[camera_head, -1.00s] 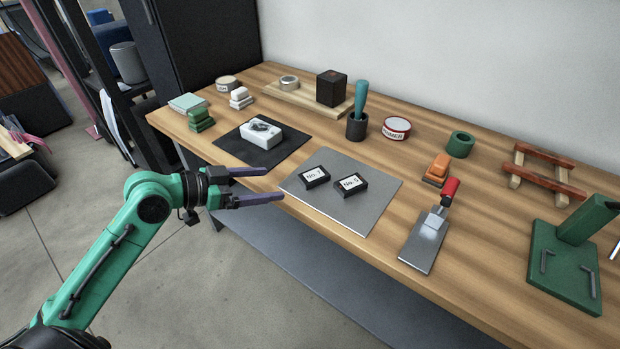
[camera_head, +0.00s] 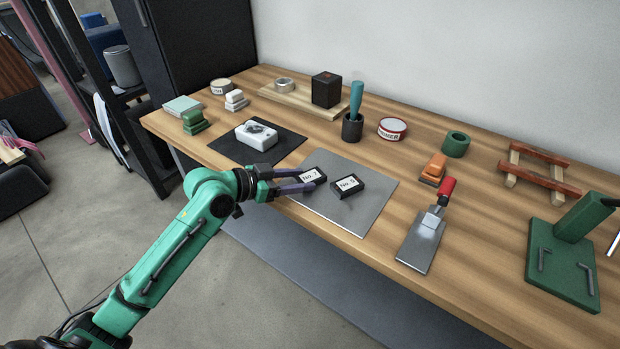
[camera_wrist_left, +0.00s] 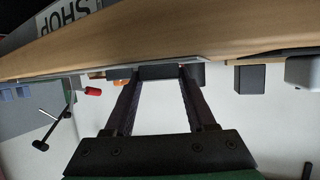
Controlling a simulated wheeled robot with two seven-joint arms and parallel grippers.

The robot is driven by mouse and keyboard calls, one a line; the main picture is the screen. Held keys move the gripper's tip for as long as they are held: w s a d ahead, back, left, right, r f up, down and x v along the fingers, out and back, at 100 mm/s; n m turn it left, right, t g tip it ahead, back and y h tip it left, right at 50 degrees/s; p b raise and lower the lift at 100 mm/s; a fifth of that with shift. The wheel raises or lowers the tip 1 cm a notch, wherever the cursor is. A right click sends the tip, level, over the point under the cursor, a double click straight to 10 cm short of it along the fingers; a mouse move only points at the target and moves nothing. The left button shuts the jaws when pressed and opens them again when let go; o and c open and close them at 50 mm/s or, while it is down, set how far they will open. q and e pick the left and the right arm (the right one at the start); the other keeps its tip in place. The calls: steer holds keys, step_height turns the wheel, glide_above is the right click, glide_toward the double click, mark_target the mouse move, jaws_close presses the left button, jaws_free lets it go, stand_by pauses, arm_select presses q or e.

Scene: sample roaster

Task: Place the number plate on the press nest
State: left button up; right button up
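Two small black number plates with white labels lie on the grey metal sheet (camera_head: 352,214): the No. 7 plate (camera_head: 312,176) at left and a second plate (camera_head: 348,185) just right of it. My left gripper (camera_head: 307,179) is at the near left side of the No. 7 plate, its fingers apart. In the left wrist view a dark block (camera_wrist_left: 170,72) shows at the fingertips; contact is unclear. A green press-like stand (camera_head: 562,262) with a flat base and upright stands at the far right; I cannot tell for sure whether it is the nest. My right gripper is out of view.
A black mat (camera_head: 285,148) with a white device (camera_head: 256,135) lies left of the sheet. A scraper with a red handle (camera_head: 446,190) and an orange block (camera_head: 433,169) lie between the sheet and the green stand. A wooden rack (camera_head: 540,170) stands behind the stand.

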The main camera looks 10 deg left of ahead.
arm_select(q)
jaws_close()
